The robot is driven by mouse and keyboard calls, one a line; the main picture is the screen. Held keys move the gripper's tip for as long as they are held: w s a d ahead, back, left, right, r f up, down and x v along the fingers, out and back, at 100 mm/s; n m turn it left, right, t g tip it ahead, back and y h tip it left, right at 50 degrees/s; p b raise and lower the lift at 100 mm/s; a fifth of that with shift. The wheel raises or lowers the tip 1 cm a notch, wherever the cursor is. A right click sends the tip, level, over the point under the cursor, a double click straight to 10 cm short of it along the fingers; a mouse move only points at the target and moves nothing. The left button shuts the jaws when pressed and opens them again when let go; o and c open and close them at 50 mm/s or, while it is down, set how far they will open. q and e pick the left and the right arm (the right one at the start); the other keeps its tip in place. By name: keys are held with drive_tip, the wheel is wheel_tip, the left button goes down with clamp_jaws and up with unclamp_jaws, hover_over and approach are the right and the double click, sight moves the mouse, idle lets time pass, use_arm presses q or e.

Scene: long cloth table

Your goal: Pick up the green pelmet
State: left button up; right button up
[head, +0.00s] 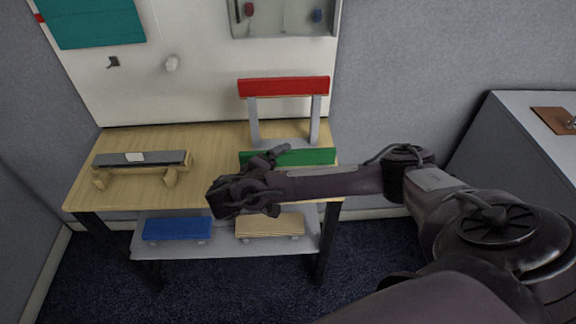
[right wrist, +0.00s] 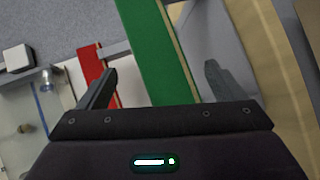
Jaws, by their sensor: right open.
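The green pelmet (head: 312,157) is a flat green board at the right of the wooden table, below the red board; my right arm hides part of its lower left. In the right wrist view the pelmet (right wrist: 150,45) runs as a long green strip between the two fingers. My right gripper (head: 240,190) is at the table's front, by the pelmet's left end. In the right wrist view this gripper (right wrist: 160,78) is open, with a finger on either side of the strip. I cannot tell how far the pelmet is from the fingers. My left gripper is not in view.
A red board (head: 284,87) stands on grey uprights behind the pelmet. A dark grey board (head: 120,159) on wooden supports is at the table's left. Blue (head: 178,228) and tan (head: 270,225) boards lie on the lower shelf. The table (head: 210,150) is clear in the middle.

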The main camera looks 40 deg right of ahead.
sight(285, 160)
drive_tip(key=b+x, duration=0.1)
drive_tip(key=x, duration=0.2)
drive_tip(key=shift+a+f+b, duration=0.1)
drive_tip(key=shift+b, duration=0.2)
drive_tip(key=shift+w+d, duration=0.1)
drive_tip(key=shift+d, duration=0.1)
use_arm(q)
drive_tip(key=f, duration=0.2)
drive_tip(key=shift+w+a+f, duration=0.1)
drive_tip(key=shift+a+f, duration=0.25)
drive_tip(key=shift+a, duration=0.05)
use_arm(e)
drive_tip(key=shift+c, duration=0.3)
drive_tip(key=c, duration=1)
